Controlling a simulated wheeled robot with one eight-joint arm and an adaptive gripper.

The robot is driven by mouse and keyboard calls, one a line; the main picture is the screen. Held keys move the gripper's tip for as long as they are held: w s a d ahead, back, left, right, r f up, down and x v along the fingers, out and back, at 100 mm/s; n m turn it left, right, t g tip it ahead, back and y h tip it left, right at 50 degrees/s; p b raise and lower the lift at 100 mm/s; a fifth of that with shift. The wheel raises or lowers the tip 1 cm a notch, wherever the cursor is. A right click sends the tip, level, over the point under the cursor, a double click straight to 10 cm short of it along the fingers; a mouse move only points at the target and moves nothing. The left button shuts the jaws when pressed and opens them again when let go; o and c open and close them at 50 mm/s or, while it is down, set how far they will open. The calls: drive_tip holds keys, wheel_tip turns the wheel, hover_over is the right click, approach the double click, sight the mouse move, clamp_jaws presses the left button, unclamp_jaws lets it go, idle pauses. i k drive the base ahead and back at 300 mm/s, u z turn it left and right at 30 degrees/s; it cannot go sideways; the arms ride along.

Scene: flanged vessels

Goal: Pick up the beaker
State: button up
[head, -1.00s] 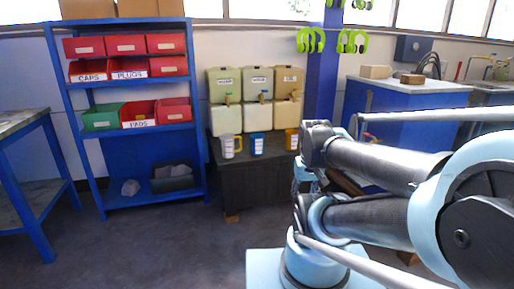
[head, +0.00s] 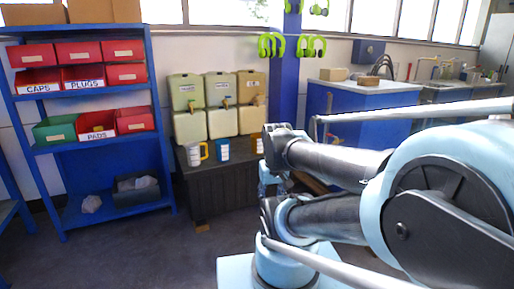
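Three beaker-like cups stand in a row on a dark low cabinet (head: 228,195) in the head view. The left cup (head: 194,154) is white with a yellow handle. The middle cup (head: 222,150) is blue with a pale label. The right cup (head: 258,145) is yellowish and partly hidden behind my arm. I cannot tell which of them is the beaker. My folded arm fills the right foreground. My gripper does not show, and I see no cup being held.
Stacked pale canisters (head: 220,104) stand behind the cups. A blue shelf (head: 160,125) with red and green bins is at left. A blue post (head: 287,85) with green ear defenders and a blue counter (head: 350,86) are at right. Floor in front of the cabinet is clear.

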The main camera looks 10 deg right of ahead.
sight(257, 147)
drive_tip(key=u, duration=0.7)
drive_tip(key=k, duration=0.95)
drive_tip(key=u, duration=1.05)
drive_tip(key=k, duration=0.3)
drive_tip(key=z, duration=0.1)
drive_tip(key=i, duration=1.2)
drive_tip(key=z, duration=0.9)
drive_tip(key=i, duration=1.1)
drive_tip(key=z, duration=1)
drive_tip(key=i, duration=1.05)
drive_tip(key=z, duration=0.45)
